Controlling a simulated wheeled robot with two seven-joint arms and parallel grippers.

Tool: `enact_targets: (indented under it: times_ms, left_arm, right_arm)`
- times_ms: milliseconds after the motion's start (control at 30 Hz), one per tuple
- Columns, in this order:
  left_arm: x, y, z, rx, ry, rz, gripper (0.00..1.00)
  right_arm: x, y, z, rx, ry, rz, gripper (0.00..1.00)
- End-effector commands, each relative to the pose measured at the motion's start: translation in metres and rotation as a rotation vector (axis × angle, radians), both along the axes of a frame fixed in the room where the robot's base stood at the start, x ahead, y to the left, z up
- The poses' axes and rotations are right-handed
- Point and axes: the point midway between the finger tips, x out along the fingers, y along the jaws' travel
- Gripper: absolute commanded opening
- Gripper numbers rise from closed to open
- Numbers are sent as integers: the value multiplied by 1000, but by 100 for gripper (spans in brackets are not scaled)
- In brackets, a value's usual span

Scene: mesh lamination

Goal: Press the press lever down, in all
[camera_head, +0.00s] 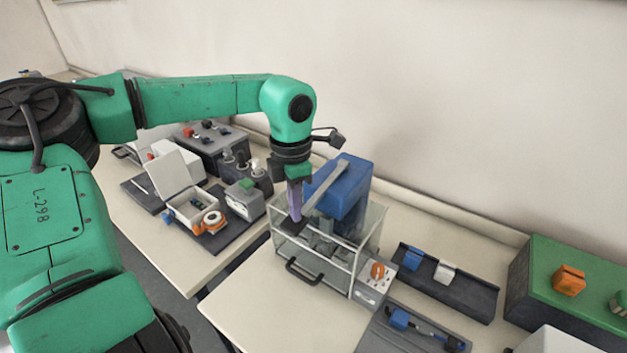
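The press has a blue body (352,190) and stands behind a clear guard box with a black front handle (303,272). The press lever (327,186) is a grey bar sloping from the top of the blue body down to the left. My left gripper (294,212) points down at the lever's lower left end, above the guard box. Its fingers overlap that end in the picture. Contact is unclear, and the finger gap is too small to see. My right gripper is not in view.
An orange knob (377,270) sits on a control box at the guard's right. Farther right are a dark tray (470,291) with blue and white pieces and a green-topped box (590,265). At left stands an open white box (175,178).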

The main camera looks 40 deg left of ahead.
Motion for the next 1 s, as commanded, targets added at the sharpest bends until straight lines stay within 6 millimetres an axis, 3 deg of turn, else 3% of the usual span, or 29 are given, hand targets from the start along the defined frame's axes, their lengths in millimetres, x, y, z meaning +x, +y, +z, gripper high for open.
enact_targets:
  times_ms: [167, 1000]
  left_arm:
    - [0, 0, 7, 0, 2, 0, 0]
    - [0, 0, 103, 0, 1, 0, 0]
  right_arm:
    - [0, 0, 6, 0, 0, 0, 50]
    - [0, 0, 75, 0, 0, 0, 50]
